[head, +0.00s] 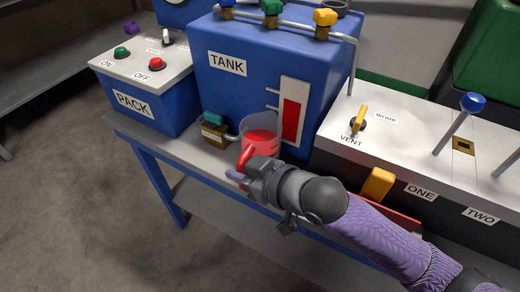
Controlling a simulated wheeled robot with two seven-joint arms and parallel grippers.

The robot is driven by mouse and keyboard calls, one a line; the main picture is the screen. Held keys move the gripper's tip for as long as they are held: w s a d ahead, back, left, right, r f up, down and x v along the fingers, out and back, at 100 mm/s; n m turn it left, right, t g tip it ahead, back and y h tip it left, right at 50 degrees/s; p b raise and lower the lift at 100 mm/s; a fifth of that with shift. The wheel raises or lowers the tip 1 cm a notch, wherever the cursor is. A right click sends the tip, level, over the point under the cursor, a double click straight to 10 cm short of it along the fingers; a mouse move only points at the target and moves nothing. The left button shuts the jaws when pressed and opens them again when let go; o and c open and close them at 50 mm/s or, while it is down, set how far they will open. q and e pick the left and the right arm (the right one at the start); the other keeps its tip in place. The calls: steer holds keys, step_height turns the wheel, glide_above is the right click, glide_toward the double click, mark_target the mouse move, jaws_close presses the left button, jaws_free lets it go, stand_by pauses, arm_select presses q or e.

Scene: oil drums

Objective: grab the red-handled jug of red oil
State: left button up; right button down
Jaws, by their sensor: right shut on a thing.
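The jug (262,124) is clear, has a red handle (246,157) and holds red oil. It is upright in front of the blue tank (225,85), beside the small brown spout block. My right gripper (243,172) is at the jug's near side, shut on the red handle. The gripper body hides the handle's lower part and some of the jug's base, so I cannot tell if the jug touches the bench. My left gripper is not in view.
The spout block (214,136) with a teal knob stands left of the jug. The tank has a red level gauge (291,112). The PACK box (150,100) is at left. A white-topped console (400,150) with levers stands close on the right. The floor (80,190) at left is clear.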

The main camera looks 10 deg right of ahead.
stand_by(0.7)
arm_select(q)
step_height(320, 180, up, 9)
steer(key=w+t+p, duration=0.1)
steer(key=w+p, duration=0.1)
steer(key=p, duration=0.7)
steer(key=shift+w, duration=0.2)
arm_select(e)
step_height(320, 180, up, 18)
